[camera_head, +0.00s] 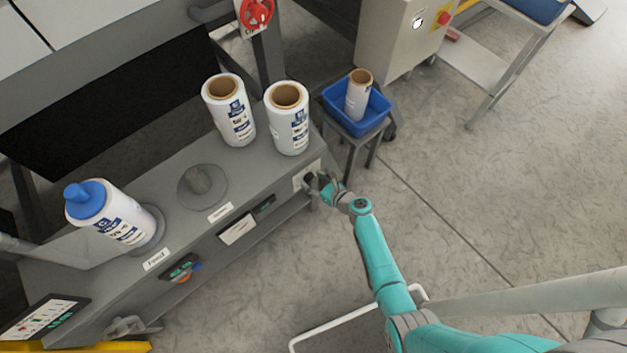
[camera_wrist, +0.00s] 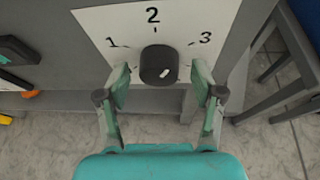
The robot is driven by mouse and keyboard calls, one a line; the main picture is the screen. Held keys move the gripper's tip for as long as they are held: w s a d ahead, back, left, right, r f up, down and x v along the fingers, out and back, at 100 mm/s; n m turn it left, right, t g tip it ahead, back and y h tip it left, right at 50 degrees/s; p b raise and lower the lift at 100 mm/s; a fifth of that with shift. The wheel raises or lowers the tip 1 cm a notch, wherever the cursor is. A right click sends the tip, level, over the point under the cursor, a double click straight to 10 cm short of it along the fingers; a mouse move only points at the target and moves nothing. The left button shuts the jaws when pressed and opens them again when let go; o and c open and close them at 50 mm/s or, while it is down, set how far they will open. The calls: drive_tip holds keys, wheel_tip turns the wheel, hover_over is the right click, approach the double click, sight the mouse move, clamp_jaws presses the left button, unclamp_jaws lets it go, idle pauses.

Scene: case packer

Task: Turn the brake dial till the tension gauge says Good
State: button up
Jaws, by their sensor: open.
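The brake dial is a black round knob (camera_wrist: 158,65) on a white plate (camera_wrist: 92,22) marked 1, 2 and 3. In the head view my gripper (camera_head: 317,184) is at the right end of the grey bench's front.
Two white film rolls (camera_head: 229,110) (camera_head: 288,118) stand on the grey bench (camera_head: 150,205). Another roll with a blue cap (camera_head: 110,215) is at its left. A blue bin (camera_head: 341,116) with a roll stands on a stool at the right. Open floor lies right of my arm.

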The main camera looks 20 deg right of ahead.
drive_tip(key=c, duration=1.1)
drive_tip(key=shift+a+n+h, duration=0.2)
drive_tip(key=shift+n+h, duration=0.4)
drive_tip(key=shift+n, duration=0.3)
drive_tip(key=shift+c, duration=0.2)
drive_tip(key=shift+n+t+h, duration=0.4)
drive_tip(key=shift+n+h, duration=0.4)
drive_tip(key=shift+n, duration=0.2)
drive_tip(key=o, duration=1.1)
drive_tip(key=shift+o, duration=0.2)
